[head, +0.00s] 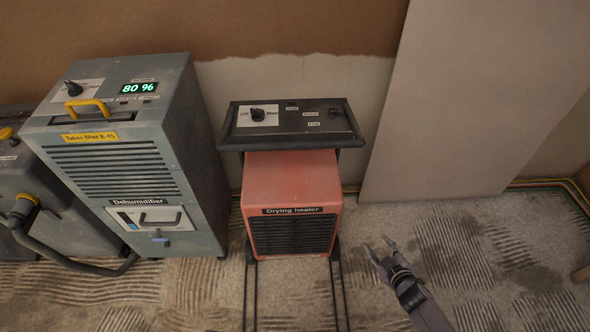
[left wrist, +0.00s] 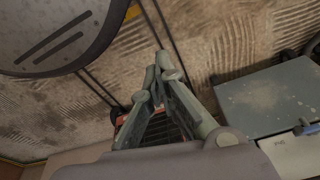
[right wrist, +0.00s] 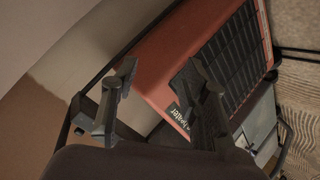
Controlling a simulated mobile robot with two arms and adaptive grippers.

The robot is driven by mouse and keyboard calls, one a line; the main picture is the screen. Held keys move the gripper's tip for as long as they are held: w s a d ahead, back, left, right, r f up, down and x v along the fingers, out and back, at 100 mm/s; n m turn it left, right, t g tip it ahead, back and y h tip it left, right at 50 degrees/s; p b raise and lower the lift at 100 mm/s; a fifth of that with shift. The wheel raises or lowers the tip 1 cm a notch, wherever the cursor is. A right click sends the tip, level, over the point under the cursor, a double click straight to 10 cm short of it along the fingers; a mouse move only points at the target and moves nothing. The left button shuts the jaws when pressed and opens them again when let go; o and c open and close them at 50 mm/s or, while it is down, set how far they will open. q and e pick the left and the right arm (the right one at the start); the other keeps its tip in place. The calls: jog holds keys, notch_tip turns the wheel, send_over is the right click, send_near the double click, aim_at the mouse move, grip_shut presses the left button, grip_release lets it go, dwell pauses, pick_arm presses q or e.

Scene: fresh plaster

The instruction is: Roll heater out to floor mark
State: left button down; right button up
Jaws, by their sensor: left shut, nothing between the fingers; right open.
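The drying heater (head: 292,185) is a salmon-red box with a black top panel and a dark front grille. It stands close to the wall. My right gripper (head: 380,248) is open and empty, just right of the heater's lower front, apart from it. The right wrist view shows its spread fingers (right wrist: 160,68) with the heater (right wrist: 165,60) behind them. My left gripper (left wrist: 160,72) shows only in its wrist view, shut and empty, with part of the heater (left wrist: 126,118) behind it. A small yellow strip (left wrist: 133,12) lies on the floor; I cannot tell if it is the floor mark.
A grey dehumidifier (head: 130,150) stands left of the heater, with a grey machine and hose (head: 55,215) beyond it. A pale board (head: 470,100) leans on the wall at right. The streaked floor (head: 200,295) ahead is mostly clear.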

pick_arm(q)
jog(key=w+r+b, duration=0.2)
jog(key=w+b, duration=0.3)
jog(key=b, duration=0.4)
pick_arm(e)
jog(key=w+a+r+n+t+y, duration=0.45)
jog(key=w+r+n, duration=0.45)
jog(key=r, duration=0.4)
jog(key=n+g+y+b, duration=0.3)
jog(key=n+y+b, duration=0.5)
jog(key=n, duration=0.3)
send_near(298, 147)
jog(key=shift+m, duration=0.3)
jog(key=x, duration=1)
jog(key=shift+w+f, duration=0.25)
jog(key=shift+f, duration=0.1)
jog(key=shift+w+a+t, duration=0.25)
jog(key=shift+w+a, duration=0.05)
pick_arm(q)
notch_tip(298, 147, up, 8)
jog(key=t, duration=0.1)
jog(key=shift+s+d+t, duration=0.15)
jog(key=shift+s+t, duration=0.15)
jog(key=shift+s, duration=0.15)
pick_arm(e)
jog(key=shift+r, duration=0.1)
jog(key=shift+c, duration=0.5)
